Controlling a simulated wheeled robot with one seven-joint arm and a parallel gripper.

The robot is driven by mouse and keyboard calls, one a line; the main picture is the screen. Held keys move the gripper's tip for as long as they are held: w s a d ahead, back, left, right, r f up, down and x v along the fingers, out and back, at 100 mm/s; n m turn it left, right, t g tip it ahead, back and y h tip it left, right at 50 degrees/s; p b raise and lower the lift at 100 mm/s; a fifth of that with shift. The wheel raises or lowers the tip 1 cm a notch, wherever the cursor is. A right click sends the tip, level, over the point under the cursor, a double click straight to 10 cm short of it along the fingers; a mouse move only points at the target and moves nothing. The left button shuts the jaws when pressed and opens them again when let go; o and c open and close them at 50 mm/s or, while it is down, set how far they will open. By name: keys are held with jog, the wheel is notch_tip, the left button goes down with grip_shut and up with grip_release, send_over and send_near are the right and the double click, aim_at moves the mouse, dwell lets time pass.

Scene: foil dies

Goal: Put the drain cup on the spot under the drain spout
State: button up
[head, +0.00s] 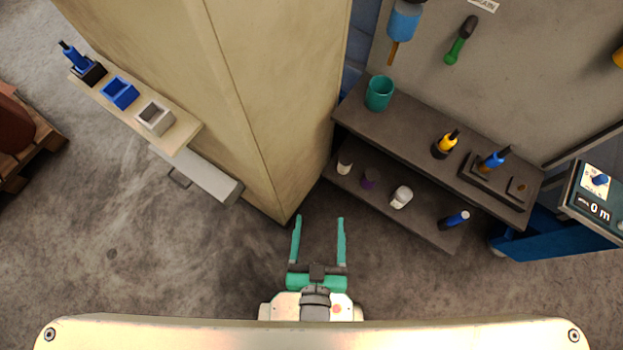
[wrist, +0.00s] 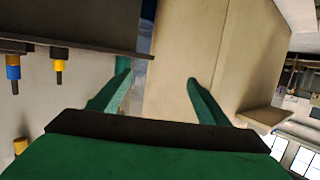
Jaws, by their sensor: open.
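A teal cup (head: 379,93) stands upright at the left end of the upper dark shelf (head: 410,132); I take it for the drain cup. A blue vessel with an orange-brown spout (head: 393,52) hangs on the wall panel just behind and above it. I cannot tell whether the cup is directly under the spout, and no marked spot shows. My gripper (head: 320,219) is open and empty, in front of the shelves and well apart from the cup. In the wrist view its teal fingers (wrist: 157,77) are spread with nothing between them.
A tall beige cabinet (head: 265,100) stands close left of the shelves. A yellow-and-black tool (head: 446,144) and a holder (head: 492,183) stand on the upper shelf. The floor at front left is clear.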

jog(key=s+a+r+y, duration=0.1)
jog(key=s+r, duration=0.1)
jog(key=s, duration=0.3)
jog(key=shift+s+a+r+n, duration=0.3)
jog(key=shift+s+a+r, duration=0.05)
jog(key=shift+a+r, duration=0.05)
dwell(0.9)
